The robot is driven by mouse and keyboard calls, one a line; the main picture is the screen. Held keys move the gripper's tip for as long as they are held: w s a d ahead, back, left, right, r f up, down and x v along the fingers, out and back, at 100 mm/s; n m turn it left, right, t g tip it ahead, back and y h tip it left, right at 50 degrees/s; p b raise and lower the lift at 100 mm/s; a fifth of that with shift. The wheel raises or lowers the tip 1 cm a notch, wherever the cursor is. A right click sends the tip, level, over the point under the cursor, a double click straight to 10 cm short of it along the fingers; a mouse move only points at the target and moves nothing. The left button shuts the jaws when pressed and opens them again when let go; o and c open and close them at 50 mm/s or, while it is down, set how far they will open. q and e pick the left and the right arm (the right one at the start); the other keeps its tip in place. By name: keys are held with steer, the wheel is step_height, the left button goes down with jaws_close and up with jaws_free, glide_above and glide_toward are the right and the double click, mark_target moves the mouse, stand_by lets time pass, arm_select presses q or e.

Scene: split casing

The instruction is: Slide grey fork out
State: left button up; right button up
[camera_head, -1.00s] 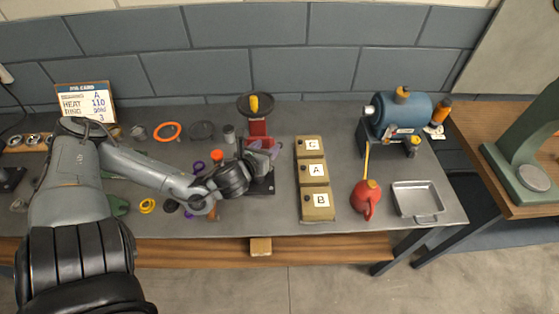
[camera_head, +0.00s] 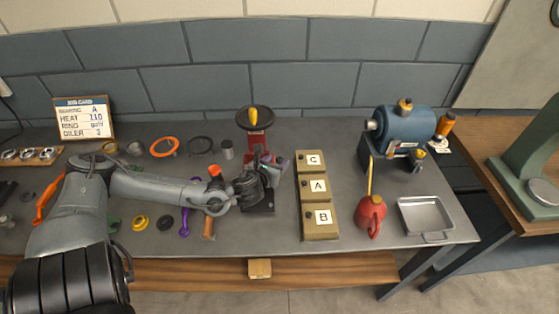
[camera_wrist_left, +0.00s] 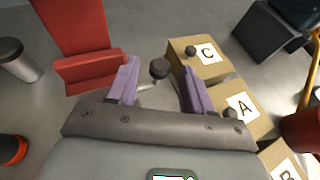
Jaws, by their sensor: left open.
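My left gripper (camera_head: 273,163) is at the right side of the red press (camera_head: 256,144). In the left wrist view the same gripper (camera_wrist_left: 159,68) has its two purple fingers apart. A dark round knob (camera_wrist_left: 158,69) on a short grey rod (camera_wrist_left: 148,86) shows between the fingers, with visible gaps to each side. I cannot tell whether this rod is part of the grey fork; no fork shape shows clearly. The foot of the red press (camera_wrist_left: 90,73) is left of the fingers. My gripper hides part of the press base in the head view. My right gripper is not in view.
Tan boxes labelled C, A and B (camera_head: 318,186) stand close to the right of the gripper. Further right are a red oil can (camera_head: 370,217), a metal tray (camera_head: 400,222) and a blue motor (camera_head: 404,121). Rings and small tools lie left of the press.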

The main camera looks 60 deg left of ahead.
mark_target(278, 161)
arm_select(q)
steer(key=shift+x, duration=1.6)
jaws_close()
